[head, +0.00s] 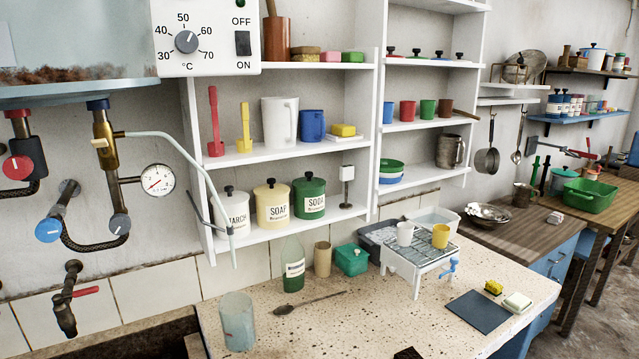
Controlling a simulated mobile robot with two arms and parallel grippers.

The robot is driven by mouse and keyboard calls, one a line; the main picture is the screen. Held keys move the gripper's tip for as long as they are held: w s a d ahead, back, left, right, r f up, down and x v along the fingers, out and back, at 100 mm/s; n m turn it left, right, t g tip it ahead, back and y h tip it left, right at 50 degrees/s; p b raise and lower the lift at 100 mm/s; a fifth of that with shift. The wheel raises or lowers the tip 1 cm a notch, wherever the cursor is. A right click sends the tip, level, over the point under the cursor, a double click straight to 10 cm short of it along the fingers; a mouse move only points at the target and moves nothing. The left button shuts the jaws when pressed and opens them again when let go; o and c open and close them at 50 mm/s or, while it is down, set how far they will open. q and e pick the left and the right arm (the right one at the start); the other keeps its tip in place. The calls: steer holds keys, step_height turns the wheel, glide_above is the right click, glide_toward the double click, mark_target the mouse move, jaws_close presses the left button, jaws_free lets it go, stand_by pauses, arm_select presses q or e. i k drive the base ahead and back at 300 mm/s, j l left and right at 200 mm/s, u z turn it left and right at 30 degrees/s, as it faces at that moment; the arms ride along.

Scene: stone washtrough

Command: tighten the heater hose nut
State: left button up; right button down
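The heater's underside (60,92) is at the upper left, with pipes below it. A dark braided hose (92,246) loops between a grey fitting (119,224) and the pipe by a blue knob (48,230). I cannot tell which fitting is the hose nut or whether it is tight. A second pipe with a red knob (17,168) is at the left edge. Neither gripper shows.
A pressure gauge (157,180) sticks out right of the brass pipe. A tap with a red lever (68,300) is below. The white shelves (345,215) hold canisters and mugs. The speckled counter (370,325) holds a glass (237,322), a bottle (292,265) and a rack (415,262).

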mark_target(120, 225)
steer(key=u, duration=1.25)
